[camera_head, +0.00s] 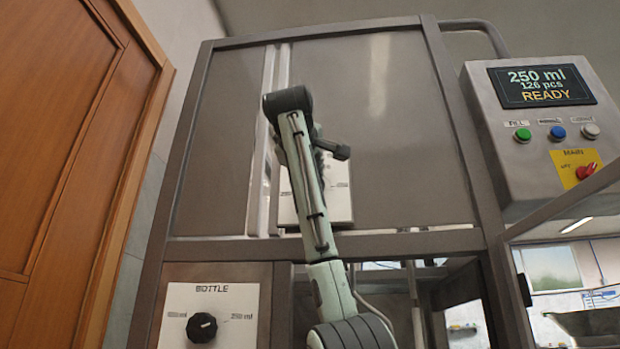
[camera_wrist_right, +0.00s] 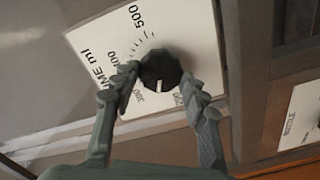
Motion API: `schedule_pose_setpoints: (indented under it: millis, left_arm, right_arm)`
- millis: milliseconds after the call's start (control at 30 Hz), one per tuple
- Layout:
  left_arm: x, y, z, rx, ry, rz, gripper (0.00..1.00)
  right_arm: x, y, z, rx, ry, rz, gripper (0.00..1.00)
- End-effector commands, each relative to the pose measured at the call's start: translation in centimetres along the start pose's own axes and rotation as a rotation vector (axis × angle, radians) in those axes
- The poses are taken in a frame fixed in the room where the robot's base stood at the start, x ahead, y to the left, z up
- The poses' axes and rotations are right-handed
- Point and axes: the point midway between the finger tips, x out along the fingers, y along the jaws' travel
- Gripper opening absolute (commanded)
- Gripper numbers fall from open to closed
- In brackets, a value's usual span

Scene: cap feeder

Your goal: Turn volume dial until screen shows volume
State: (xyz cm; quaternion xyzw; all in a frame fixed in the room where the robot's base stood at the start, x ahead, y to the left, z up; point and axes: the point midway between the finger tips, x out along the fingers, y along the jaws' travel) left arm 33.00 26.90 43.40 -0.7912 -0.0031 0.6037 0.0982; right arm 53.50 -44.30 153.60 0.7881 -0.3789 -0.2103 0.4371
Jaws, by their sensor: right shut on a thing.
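The volume dial (camera_wrist_right: 160,68) is a black knob on a white plate marked "ml", with a scale including 500, 400 and 300. Its white pointer mark points down in the right wrist view, to the side of the 300 label away from 400. My right gripper (camera_wrist_right: 160,80) is shut on the dial, one finger on each side. In the head view my right arm covers most of the dial's plate (camera_head: 338,205), and the dial is hidden. The screen (camera_head: 541,83) at the upper right reads "250 ml", "126 pcs" and "READY". My left gripper is not in view.
A "BOTTLE" plate with a black selector knob (camera_head: 202,327) sits below on the cabinet. The control box (camera_head: 510,170) has green, blue and white buttons and a red main switch (camera_head: 586,171). A wooden door (camera_head: 65,150) stands at the left.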

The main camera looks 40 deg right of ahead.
Motion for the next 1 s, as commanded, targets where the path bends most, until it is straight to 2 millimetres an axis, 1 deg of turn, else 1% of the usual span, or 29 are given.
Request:
schedule_pose_setpoints:
  millis: [200,567,600,700,733,767,1000]
  left_arm:
    - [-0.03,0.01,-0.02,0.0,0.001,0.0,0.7]
    - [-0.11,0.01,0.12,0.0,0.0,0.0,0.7]
    - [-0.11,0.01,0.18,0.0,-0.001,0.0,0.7]
    - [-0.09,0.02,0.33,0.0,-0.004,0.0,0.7]
    - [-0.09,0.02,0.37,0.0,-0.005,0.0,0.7]
    - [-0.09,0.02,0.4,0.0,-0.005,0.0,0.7]
    - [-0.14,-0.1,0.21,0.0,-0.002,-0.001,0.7]
  right_arm:
    - [-0.03,-0.02,-0.05,-0.033,0.001,0.0,0.15]
    - [-0.03,-0.02,-0.04,-0.035,0.001,0.0,0.15]
    - [-0.03,-0.02,-0.04,-0.035,0.001,0.0,0.47]
    - [-0.02,-0.02,-0.03,-0.035,0.001,0.0,0.6]
    - [-0.02,-0.02,-0.03,-0.035,0.001,0.0,0.63]
    - [-0.02,-0.02,-0.03,-0.035,0.001,0.0,0.65]
    - [-0.02,-0.01,-0.01,-0.034,0.0,0.0,0.65]
